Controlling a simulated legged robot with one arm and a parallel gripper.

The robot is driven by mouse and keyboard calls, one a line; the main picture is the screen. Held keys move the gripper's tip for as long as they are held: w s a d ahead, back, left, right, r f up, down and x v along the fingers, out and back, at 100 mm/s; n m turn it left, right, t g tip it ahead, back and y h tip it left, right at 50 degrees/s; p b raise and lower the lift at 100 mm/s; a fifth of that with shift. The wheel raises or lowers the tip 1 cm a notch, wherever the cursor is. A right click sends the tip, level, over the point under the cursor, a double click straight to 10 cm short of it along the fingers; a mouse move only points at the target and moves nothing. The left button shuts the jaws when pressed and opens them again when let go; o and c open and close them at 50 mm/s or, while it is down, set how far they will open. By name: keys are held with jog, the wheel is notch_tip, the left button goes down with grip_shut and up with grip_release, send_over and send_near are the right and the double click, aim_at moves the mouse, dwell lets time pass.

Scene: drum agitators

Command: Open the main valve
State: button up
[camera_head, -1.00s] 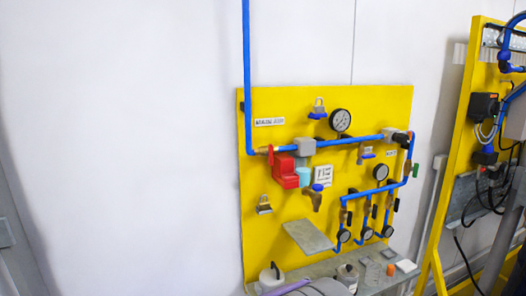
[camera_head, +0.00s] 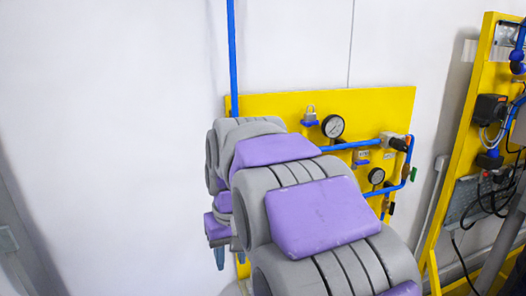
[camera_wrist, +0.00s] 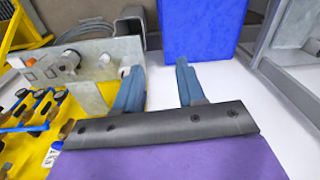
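The yellow valve board (camera_head: 380,103) hangs on the white wall in the head view. My grey and purple arm covers its left and lower parts, and the red handle and red block at the left of the pipe are hidden. The blue pipe (camera_head: 350,145) shows to the right of the arm. My gripper is mostly hidden there, with one fingertip (camera_head: 219,257) showing beside the board's left edge. In the wrist view my gripper (camera_wrist: 158,68) is open, with nothing between its fingers. The board (camera_wrist: 22,150) lies at lower left there, apart from the fingers.
A pressure gauge (camera_head: 333,126) and a padlock (camera_head: 310,115) are on the board. A second yellow frame (camera_head: 468,150) with cables stands at right. The wall left of the board is clear.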

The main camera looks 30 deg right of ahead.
jog(key=w+d+r+t+p, duration=0.1)
jog(key=w+d+r+p, duration=0.15)
jog(key=w+r, duration=0.35)
jog(key=w+d+r+t+p, duration=0.1)
jog(key=w+d+r+p, duration=0.1)
jog(key=w+r+p, duration=0.3)
jog(key=w+d+r+m+t+h+p, duration=0.1)
jog(key=w+d+r+p, duration=0.3)
jog(key=d+r, duration=0.3)
jog(key=w+d+r+t+h+p, duration=0.1)
jog(key=w+d+r+p, duration=0.3)
jog(key=d, duration=0.4)
jog(key=d+b+x, duration=0.2)
jog(key=b+x, duration=0.2)
jog(key=x, duration=1.4)
jog(key=shift+d+y, duration=0.3)
jog(key=shift+d, duration=0.15)
jog(key=shift+s+a+r, duration=0.15)
jog(key=shift+s+a, duration=0.05)
jog(key=shift+a, duration=0.3)
jog(key=shift+c, duration=0.3)
jog(key=shift+s+a+r, duration=0.1)
jog(key=shift+a+r, duration=0.1)
jog(key=shift+a, duration=0.55)
jog(key=c, duration=0.3)
jog(key=shift+c, duration=0.8)
jog(key=shift+s+d+f, duration=0.1)
jog(key=shift+d, duration=0.4)
grip_shut()
jog(key=shift+a, duration=0.1)
